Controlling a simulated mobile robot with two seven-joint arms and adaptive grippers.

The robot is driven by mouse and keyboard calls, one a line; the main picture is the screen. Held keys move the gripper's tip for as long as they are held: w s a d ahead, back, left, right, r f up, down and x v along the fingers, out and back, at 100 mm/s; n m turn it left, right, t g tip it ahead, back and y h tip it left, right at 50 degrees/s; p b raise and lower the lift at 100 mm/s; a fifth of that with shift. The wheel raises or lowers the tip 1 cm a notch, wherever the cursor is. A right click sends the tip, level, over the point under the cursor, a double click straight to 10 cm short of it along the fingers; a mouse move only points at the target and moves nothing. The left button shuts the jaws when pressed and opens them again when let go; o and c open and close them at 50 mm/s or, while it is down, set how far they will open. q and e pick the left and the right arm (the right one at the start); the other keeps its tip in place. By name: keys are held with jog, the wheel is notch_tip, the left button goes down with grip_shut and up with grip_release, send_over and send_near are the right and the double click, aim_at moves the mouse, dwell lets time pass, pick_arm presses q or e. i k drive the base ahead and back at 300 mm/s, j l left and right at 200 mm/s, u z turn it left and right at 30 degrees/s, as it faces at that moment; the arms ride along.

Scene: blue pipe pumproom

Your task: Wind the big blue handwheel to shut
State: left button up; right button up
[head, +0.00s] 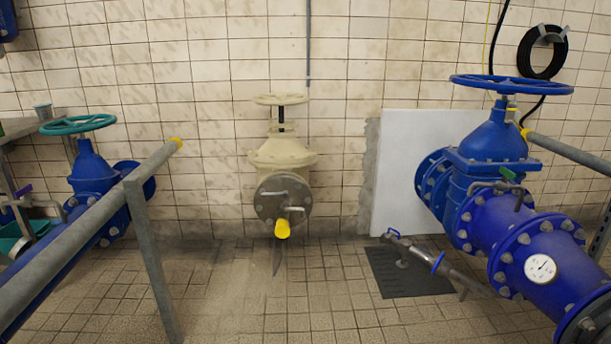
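The big blue handwheel (511,85) lies level on top of a large blue valve (493,140) at the right. The valve sits on a thick blue pipe (530,250) with a round white gauge. The wheel's spokes and hub are seen nearly edge-on, and nothing touches its rim. Whether the valve is open or shut cannot be told from the wheel. Neither of my grippers shows in the head view.
A grey railing (152,262) crosses the left front; another grey rail (570,152) runs at the right beside the blue valve. A green handwheel (78,124) tops a blue valve at the left. A cream valve (282,152) stands mid-wall. The tiled floor (300,305) in the middle is clear.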

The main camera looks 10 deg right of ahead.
aim_at(507, 86)
jog(key=i+z, duration=0.15)
jog(key=i, duration=0.4)
jog(key=i+j+z, duration=0.2)
jog(key=i, duration=0.35)
jog(key=i+j+z, duration=0.15)
jog(key=i, duration=0.4)
